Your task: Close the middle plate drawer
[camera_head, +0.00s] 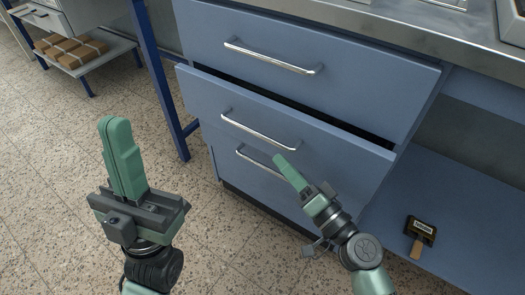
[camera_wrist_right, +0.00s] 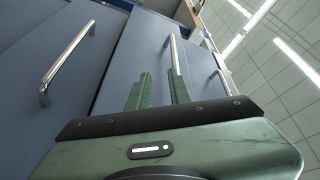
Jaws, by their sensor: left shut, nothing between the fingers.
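The middle drawer (camera_head: 330,150) of the blue cabinet stands pulled out a little, with a dark gap along its top edge. Its bar handle (camera_head: 260,130) is on its front, and its front also shows in the right wrist view (camera_wrist_right: 128,50). My right gripper (camera_head: 280,160) is in front of the middle drawer's lower part, below and right of its handle. In the right wrist view its two fingers (camera_wrist_right: 157,74) are apart with nothing held; whether they touch the drawer I cannot tell. My left gripper (camera_head: 114,122) is shut and empty, left of the cabinet above the floor.
The top drawer (camera_head: 310,45) looks closed, below a metal worktop (camera_head: 440,30). A lower drawer (camera_head: 235,170) is partly hidden. A dark tool with a wooden handle (camera_head: 420,230) lies on the blue shelf at right. A blue table leg (camera_head: 160,90) stands left of the cabinet. Floor at left is clear.

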